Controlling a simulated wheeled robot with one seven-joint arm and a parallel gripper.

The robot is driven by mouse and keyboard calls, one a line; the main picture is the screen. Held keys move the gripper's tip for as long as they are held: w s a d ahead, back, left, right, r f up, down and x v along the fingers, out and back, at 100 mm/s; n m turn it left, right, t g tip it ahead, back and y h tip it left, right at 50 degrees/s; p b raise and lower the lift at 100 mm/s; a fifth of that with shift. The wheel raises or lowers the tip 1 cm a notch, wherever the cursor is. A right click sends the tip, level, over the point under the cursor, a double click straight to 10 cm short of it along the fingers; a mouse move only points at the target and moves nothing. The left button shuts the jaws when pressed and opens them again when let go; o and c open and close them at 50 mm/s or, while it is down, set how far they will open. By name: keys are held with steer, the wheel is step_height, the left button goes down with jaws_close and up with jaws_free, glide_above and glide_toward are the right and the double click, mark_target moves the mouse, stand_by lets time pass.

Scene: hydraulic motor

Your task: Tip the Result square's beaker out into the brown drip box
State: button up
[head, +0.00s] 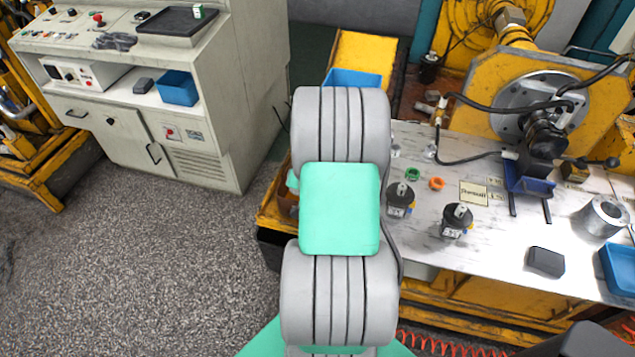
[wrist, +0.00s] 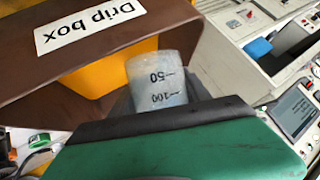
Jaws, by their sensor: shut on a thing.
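A clear beaker (wrist: 157,80) with 50 and 100 marks is at the middle of the wrist view, between the dark jaws of my gripper (wrist: 162,108). My gripper is shut on it. The 50 mark shows above the 100 mark in the picture. I cannot tell the beaker's exact tilt or what it holds. The brown drip box (wrist: 40,75), with a white "Drip box" label, fills the upper left of the wrist view, close to the beaker. In the head view my arm hides the gripper, the beaker and most of the area around them.
On the white bench (head: 415,245) stand two black-capped containers (head: 400,195) (head: 457,218), with a green ring (head: 413,174) and an orange ring (head: 437,184) nearby. A small label card (head: 474,193), a metal cylinder (head: 602,217) and a blue bin (head: 620,268) lie to the right.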

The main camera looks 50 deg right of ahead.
steer(key=shift+d, duration=0.1)
steer(key=shift+d+f+n+h+b, duration=0.15)
steer(key=shift+d+n+h+b, duration=0.2)
steer(key=shift+h+b, duration=0.55)
steer(key=d+r+n+h+b, duration=0.1)
steer(key=b, duration=0.2)
steer(key=d+n+t+h+b, duration=0.1)
steer(key=h+b, duration=0.1)
steer(key=b, duration=0.1)
steer(key=shift+r, duration=0.35)
